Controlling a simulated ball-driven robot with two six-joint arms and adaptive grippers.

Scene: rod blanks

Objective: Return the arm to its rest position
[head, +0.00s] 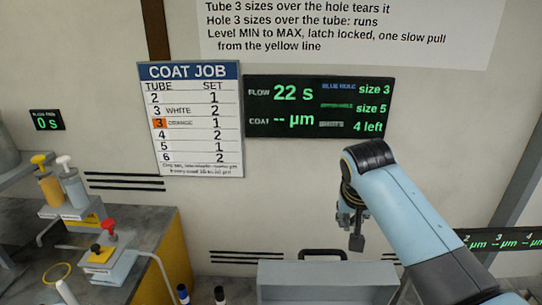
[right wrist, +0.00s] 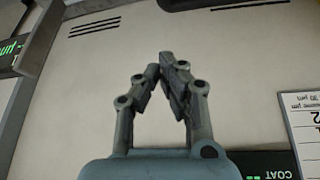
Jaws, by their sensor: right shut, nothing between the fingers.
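My right gripper (head: 354,228) hangs in front of the white wall in the head view, at the end of my light blue arm, above a grey box. In the right wrist view its two fingers (right wrist: 166,70) meet at the tips, shut with nothing between them. Only pale wall shows behind the fingers there. My left gripper is not in the head view.
The grey box (head: 325,272) with a dark handle stands below my right gripper. A coat job chart (head: 197,165) and a dark display (head: 318,106) are on the wall.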

